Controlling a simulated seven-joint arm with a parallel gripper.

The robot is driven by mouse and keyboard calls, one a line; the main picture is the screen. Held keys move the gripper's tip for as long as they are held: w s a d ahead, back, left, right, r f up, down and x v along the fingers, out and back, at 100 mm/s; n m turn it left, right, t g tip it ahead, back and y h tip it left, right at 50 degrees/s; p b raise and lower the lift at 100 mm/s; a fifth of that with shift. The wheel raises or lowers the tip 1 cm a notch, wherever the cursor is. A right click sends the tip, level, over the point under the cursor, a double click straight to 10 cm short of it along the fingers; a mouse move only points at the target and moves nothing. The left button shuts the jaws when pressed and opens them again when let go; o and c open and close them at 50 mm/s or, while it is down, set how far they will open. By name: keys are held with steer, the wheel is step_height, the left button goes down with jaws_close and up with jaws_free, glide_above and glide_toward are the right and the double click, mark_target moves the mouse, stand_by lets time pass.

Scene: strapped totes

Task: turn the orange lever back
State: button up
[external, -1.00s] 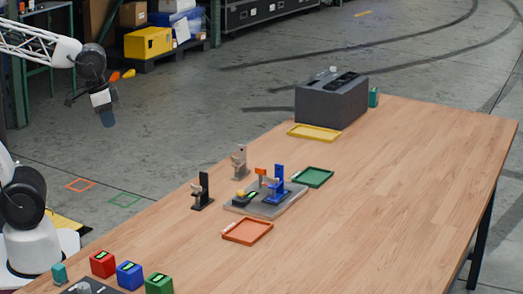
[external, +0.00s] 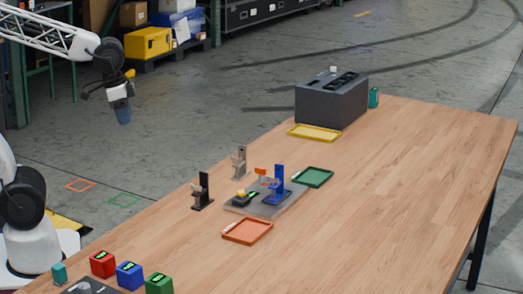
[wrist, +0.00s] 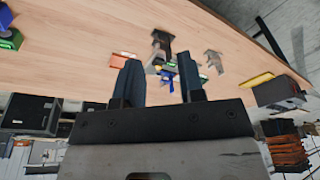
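The orange lever (external: 260,171) stands up on a grey base plate (external: 290,205) on the wooden table, beside a blue upright bracket (external: 280,180). A black block with a yellow knob (external: 241,193) is on the same plate. My gripper (external: 123,115) hangs high at the upper left, beyond the table's left edge and well away from the lever. In the wrist view its two fingers (wrist: 157,60) are spread apart with nothing held between them. The blue bracket (wrist: 167,76) shows small between them there; I cannot make out the lever clearly.
A black stand (external: 202,192) and a grey-brown stand (external: 240,163) are left of the plate. Orange (external: 247,231), green (external: 313,177) and yellow (external: 314,133) trays lie around. A dark grey box (external: 331,103) stands at the back. The table's right side is clear.

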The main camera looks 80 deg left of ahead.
steer(key=w+f+m+g, duration=0.15)
steer(key=w+m, duration=0.25)
steer(key=w, duration=1.6)
steer(key=w+f+m, duration=0.1)
steer(key=w+f, duration=0.2)
steer(key=w, duration=0.3)
steer(key=w+f+m, duration=0.1)
steer(key=w+f, duration=0.3)
steer(key=w, duration=0.3)
steer(key=w+f+m+g, duration=0.1)
steer(key=w+f, duration=0.2)
steer(key=w, duration=0.3)
steer(key=shift+w+a+f+m, duration=0.15)
steer(key=shift+a+f+m, duration=0.05)
steer(key=shift+f+m, duration=0.2)
steer(key=shift+f, duration=3.9)
steer(key=shift+c, duration=0.4)
jaws_close()
